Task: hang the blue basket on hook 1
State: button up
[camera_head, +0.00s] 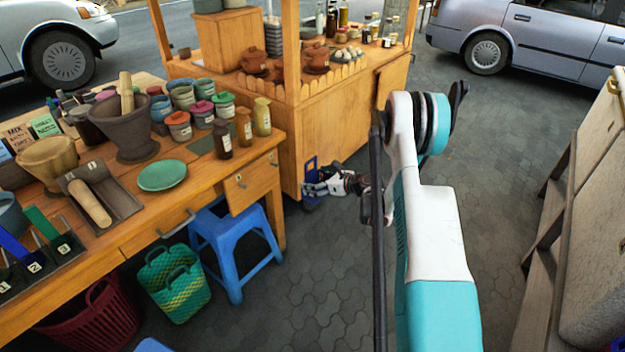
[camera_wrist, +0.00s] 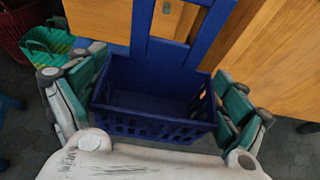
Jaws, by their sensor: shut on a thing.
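The blue basket (camera_wrist: 150,128) has slotted low walls and a tall back frame with an opening. In the wrist view it sits between the green-padded fingers of my gripper (camera_wrist: 158,85), which is shut on its sides. In the head view the blue basket (camera_head: 311,166) shows small, low beside the wooden cart, with my gripper (camera_head: 325,187) at it. My arm hides part of that area. I cannot make out hook 1 in either view.
The wooden cart (camera_head: 335,125) stands close behind the basket. A wooden table (camera_head: 130,232) with jars and mortars is at left. A blue stool (camera_head: 235,245), a green basket (camera_head: 173,285) and a red basket (camera_head: 92,312) stand below. Paved floor (camera_head: 310,290) is open in front.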

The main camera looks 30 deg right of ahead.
jog(key=shift+s+d, duration=0.25)
jog(key=shift+s, duration=0.4)
jog(key=shift+s+d, duration=0.2)
jog(key=shift+s, duration=0.4)
jog(key=shift+s+d, duration=0.25)
jog(key=shift+s, duration=0.4)
jog(key=shift+r, duration=0.1)
